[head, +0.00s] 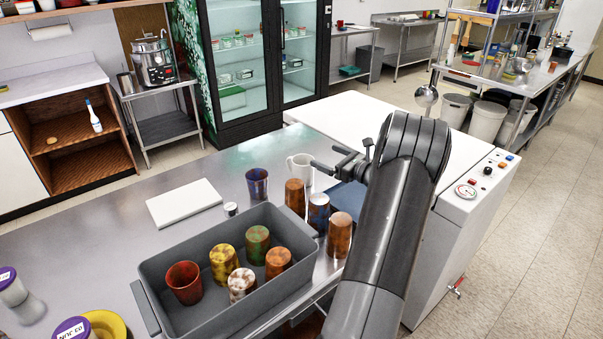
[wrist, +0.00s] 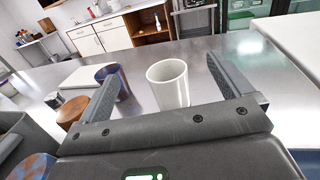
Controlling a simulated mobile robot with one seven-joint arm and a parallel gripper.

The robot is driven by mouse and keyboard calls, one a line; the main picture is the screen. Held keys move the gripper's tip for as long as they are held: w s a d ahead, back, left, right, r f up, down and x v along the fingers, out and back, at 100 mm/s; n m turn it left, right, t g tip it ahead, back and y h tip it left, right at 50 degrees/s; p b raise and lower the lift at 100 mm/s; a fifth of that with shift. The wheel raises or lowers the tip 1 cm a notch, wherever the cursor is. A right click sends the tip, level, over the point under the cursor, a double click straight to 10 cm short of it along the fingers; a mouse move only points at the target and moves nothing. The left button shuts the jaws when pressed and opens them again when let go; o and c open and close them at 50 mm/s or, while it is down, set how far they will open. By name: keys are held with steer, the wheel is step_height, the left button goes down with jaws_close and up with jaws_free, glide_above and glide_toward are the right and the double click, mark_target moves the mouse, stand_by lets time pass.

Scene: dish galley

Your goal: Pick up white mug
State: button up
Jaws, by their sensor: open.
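The white mug (head: 300,168) stands upright on the steel counter in the head view, just left of my gripper (head: 338,167). In the wrist view the white mug (wrist: 168,84) stands ahead of my gripper (wrist: 165,85), between the two spread fingers. It looks nearer the middle than either finger, and I see no contact. The mug's handle shows on its left side in the head view. My gripper is open and holds nothing.
A blue-purple cup (head: 257,184) stands left of the mug. Brown and patterned cups (head: 295,197) stand close in front. A grey bin (head: 290,232) holds several cups. A white board (head: 184,203) lies farther left. A white machine (head: 470,210) borders the counter on the right.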

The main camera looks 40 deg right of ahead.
glide_toward(295, 157)
steer(key=w, duration=0.4)
steer(key=w+a, duration=0.1)
steer(key=w, duration=0.1)
steer(key=shift+w+a+f, duration=0.1)
steer(key=shift+w, duration=0.1)
steer(key=shift+c, duration=0.5)
steer(key=c, duration=1.5)
